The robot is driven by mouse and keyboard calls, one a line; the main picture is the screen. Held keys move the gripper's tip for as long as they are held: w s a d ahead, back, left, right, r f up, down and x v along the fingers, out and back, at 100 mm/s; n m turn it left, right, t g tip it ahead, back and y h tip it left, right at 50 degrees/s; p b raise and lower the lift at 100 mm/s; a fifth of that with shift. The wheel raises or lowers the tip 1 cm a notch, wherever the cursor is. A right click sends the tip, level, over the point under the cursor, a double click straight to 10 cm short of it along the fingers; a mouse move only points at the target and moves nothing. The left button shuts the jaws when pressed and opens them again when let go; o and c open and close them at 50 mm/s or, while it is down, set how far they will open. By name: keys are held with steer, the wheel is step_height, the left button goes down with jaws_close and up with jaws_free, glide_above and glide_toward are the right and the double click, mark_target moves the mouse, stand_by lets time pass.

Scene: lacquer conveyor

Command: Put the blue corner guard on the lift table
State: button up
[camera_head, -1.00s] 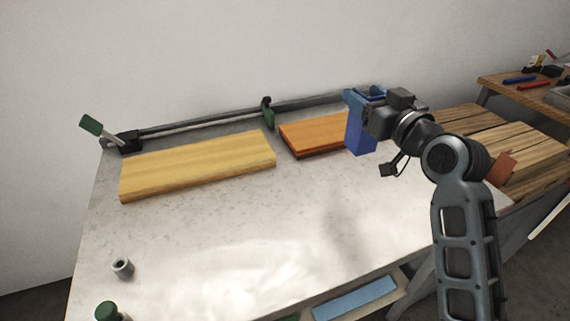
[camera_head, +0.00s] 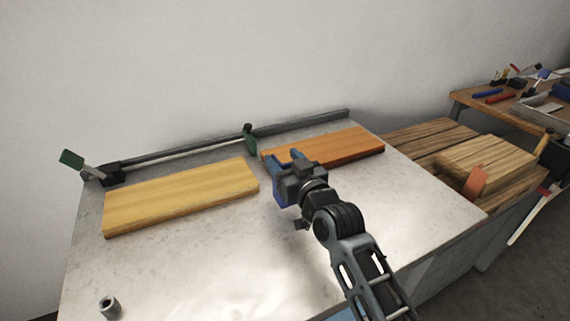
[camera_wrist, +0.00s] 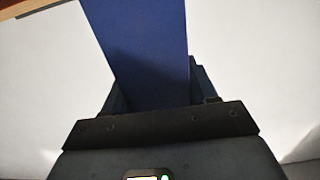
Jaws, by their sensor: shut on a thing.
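The blue corner guard is a dark blue flat-faced piece in my gripper (camera_head: 286,164). In the head view only a part of the guard (camera_head: 280,194) shows beside the jaws. In the wrist view the guard (camera_wrist: 145,50) rises from between the jaws and runs out of the top of the picture. My gripper is shut on it, over the pale table top (camera_head: 215,250) and in front of the orange board (camera_head: 335,148). I cannot tell whether the guard touches the table. No surface is clearly marked as the lift table; a stack of wooden planks (camera_head: 425,137) stands at right.
A yellow board (camera_head: 180,195) lies left of my gripper. A rail (camera_head: 195,138) with green-handled clamps runs along the back edge. A small grey cylinder (camera_head: 109,306) stands at front left. An orange-brown piece (camera_head: 475,182) rests at the planks. A tool bench (camera_head: 465,98) is far right.

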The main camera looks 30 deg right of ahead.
steer(key=shift+f, duration=0.65)
steer(key=shift+f, duration=0.2)
steer(key=o, duration=1.1)
steer(key=shift+o, duration=0.2)
steer(key=shift+r, duration=0.2)
